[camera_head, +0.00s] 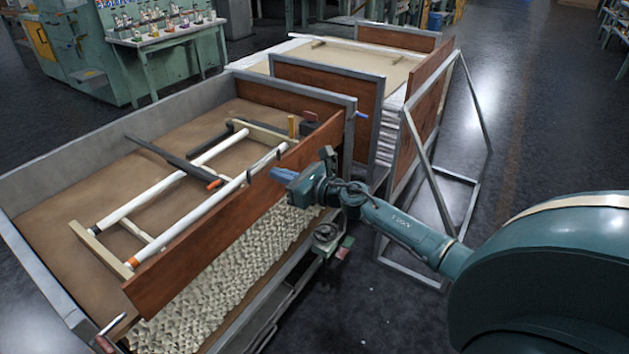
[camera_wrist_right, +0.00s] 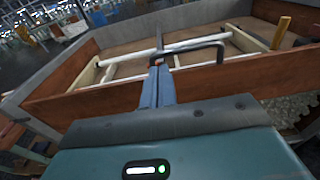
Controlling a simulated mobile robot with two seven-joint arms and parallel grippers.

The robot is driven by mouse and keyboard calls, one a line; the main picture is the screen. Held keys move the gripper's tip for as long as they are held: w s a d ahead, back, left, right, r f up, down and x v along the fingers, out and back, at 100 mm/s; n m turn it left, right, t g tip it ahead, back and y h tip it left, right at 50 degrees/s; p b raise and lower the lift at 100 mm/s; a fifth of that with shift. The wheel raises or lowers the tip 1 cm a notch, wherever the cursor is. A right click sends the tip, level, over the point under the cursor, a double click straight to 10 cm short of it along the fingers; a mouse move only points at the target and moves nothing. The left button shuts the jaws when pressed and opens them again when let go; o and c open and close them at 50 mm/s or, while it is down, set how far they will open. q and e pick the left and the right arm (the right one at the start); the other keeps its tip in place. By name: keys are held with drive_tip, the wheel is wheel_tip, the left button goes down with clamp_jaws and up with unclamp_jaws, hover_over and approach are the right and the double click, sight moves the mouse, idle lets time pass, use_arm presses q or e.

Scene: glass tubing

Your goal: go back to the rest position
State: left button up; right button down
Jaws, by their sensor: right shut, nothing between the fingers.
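My right gripper (camera_head: 277,173) is at the end of my teal arm, which comes in from the right. Its blue fingers are together and empty, close by the brown front board of the bin. In the right wrist view the fingers (camera_wrist_right: 158,72) point toward the board and the bin. Two white glass tubes lie on wooden supports in the bin: a nearer one with orange ends (camera_head: 190,220) and a farther one (camera_head: 150,197). The fingers appear apart from both tubes. My left gripper is not in view.
The grey-rimmed bin (camera_head: 25,262) has a brown front board (camera_head: 230,215). A second bin with brown panels (camera_head: 327,98) and a metal frame (camera_head: 425,165) stand behind my arm. Open floor (camera_head: 510,120) lies at the right.

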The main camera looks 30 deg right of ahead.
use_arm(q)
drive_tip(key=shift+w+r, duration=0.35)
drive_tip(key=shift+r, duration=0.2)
use_arm(e)
drive_tip(key=s+d+r, duration=0.3)
drive_tip(key=s+r, duration=0.2)
drive_tip(key=s, duration=0.1)
use_arm(q)
drive_tip(key=p, duration=0.3)
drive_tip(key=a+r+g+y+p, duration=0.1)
drive_tip(key=p, duration=0.2)
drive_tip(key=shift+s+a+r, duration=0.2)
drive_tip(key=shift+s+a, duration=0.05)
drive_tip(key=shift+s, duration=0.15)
use_arm(e)
drive_tip(key=s+a+f+n+g+h, duration=0.1)
drive_tip(key=s+a+f+n, duration=0.4)
drive_tip(key=s+n, duration=0.3)
drive_tip(key=s+a+f+n+g+h, duration=0.1)
drive_tip(key=s+a+f+n, duration=0.4)
drive_tip(key=n, duration=1)
drive_tip(key=s+a+f+n+g+h, duration=0.1)
drive_tip(key=s+a+f+n+g, duration=0.2)
drive_tip(key=s+a+n, duration=0.6)
drive_tip(key=shift+s+f+n, duration=0.9)
drive_tip(key=shift+f+n, duration=0.05)
drive_tip(key=shift+n, duration=0.25)
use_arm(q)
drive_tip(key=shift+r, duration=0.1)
